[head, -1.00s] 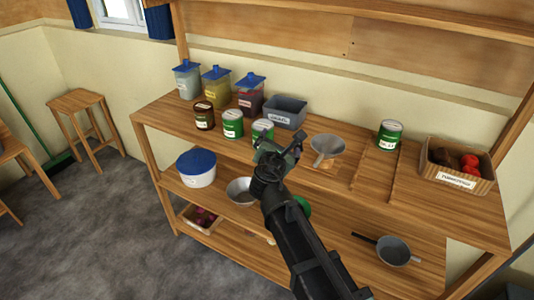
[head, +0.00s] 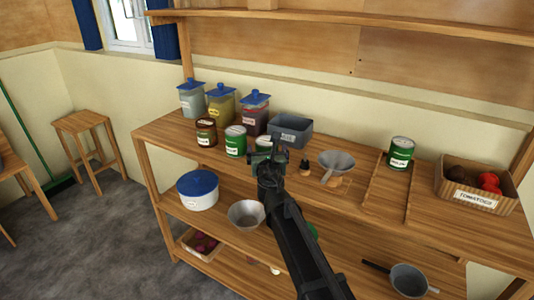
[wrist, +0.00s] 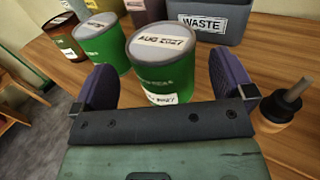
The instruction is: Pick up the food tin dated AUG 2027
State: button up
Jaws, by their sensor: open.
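A green tin (wrist: 160,80) stands upright in the wrist view, with AUG 2027 on its pale lid label. In the head view the tin (head: 263,143) is partly hidden behind my gripper (head: 270,158). In the wrist view my gripper (wrist: 164,72) is open, with a purple finger on either side of the tin. I cannot tell whether either finger touches it. A second green tin (wrist: 100,48) stands to the left, outside the fingers; its lid date is hard to read. It also shows in the head view (head: 235,141).
A dark brown jar (head: 206,132) and lidded canisters (head: 221,105) stand left and behind. A grey WASTE bin (wrist: 208,24) is just behind the tin. A funnel (head: 336,163), another green tin (head: 400,153) and a TOMATOES crate (head: 477,190) are further right.

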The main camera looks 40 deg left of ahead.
aim_at(267, 144)
jog(key=x, duration=0.4)
jog(key=shift+w+a, duration=0.15)
jog(key=shift+w, duration=0.1)
jog(key=c, duration=1.1)
jog(key=shift+c, duration=0.2)
notch_tip(267, 144, up, 20)
jog(key=p, duration=2)
